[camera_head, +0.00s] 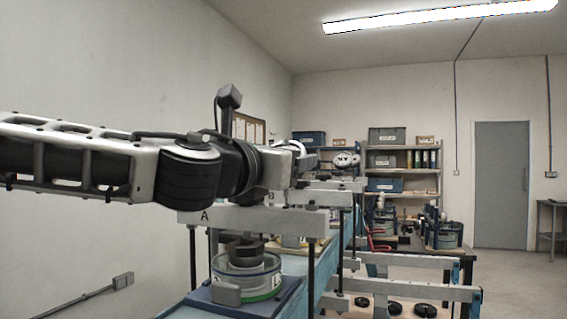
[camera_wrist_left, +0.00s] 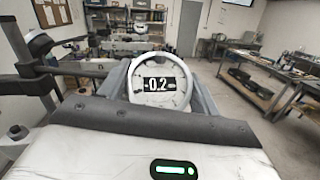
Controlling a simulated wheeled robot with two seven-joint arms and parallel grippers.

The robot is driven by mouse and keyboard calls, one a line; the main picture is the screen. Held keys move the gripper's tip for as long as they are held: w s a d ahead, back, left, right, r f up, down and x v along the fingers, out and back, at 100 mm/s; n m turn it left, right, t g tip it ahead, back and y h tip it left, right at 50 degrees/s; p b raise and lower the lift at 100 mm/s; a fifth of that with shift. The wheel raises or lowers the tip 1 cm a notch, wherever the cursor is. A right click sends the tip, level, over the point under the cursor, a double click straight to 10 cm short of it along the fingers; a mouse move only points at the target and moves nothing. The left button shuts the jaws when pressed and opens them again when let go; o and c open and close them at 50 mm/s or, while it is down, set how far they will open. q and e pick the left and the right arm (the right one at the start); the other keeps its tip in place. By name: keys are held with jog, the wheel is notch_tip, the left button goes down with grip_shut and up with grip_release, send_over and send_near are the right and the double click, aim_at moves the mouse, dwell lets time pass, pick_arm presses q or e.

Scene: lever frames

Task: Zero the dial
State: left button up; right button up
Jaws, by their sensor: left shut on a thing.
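The dial (camera_wrist_left: 160,88) is a round white-rimmed gauge in the left wrist view, with a black display that reads about 0.2; any sign before it is unclear. My left gripper (camera_head: 312,160) reaches in from the left, above the lever frames. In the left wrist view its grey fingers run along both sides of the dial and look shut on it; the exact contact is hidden. My right gripper is not in view.
A white beam marked A (camera_head: 240,217) is below my arm, with a dark weight in a clear jar (camera_head: 246,275) under it. Another beam (camera_head: 420,293) lies lower right, near several black discs (camera_head: 394,307). Shelves (camera_head: 403,165) stand behind.

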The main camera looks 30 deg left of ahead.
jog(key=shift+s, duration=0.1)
pick_arm(q)
jog(key=o, duration=1)
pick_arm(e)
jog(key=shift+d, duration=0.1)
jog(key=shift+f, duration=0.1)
pick_arm(q)
jog(key=s+d+f+b, duration=0.1)
jog(key=s+b, duration=0.2)
jog(key=s, duration=1.3)
jog(key=shift+f, duration=0.25)
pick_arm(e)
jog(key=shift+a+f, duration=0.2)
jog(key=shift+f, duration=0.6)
pick_arm(q)
jog(key=shift+w, duration=0.1)
